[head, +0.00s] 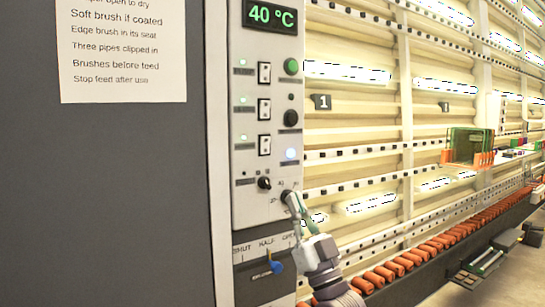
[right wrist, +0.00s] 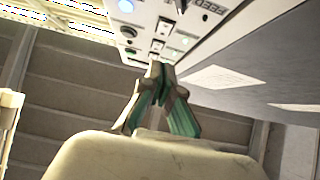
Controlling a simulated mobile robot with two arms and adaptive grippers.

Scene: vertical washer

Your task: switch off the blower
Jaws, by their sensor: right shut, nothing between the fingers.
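The control panel (head: 268,120) carries three rocker switches in a column: top (head: 264,73), middle (head: 264,109) and bottom (head: 264,145). A lit green lamp stands left of each. The small labels are too blurred to read, so I cannot tell which control is the blower's. My right gripper (head: 295,203) is shut and empty, low on the panel and overlapping the lower right knob (head: 287,196); I cannot tell whether it touches. In the right wrist view its closed fingertips (right wrist: 160,70) point toward the panel face (right wrist: 150,22). My left gripper is out of view.
A display (head: 270,16) reads 40 °C. A blue-handled lever (head: 276,267) sits below. The washer's racks and orange rollers (head: 440,242) extend right.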

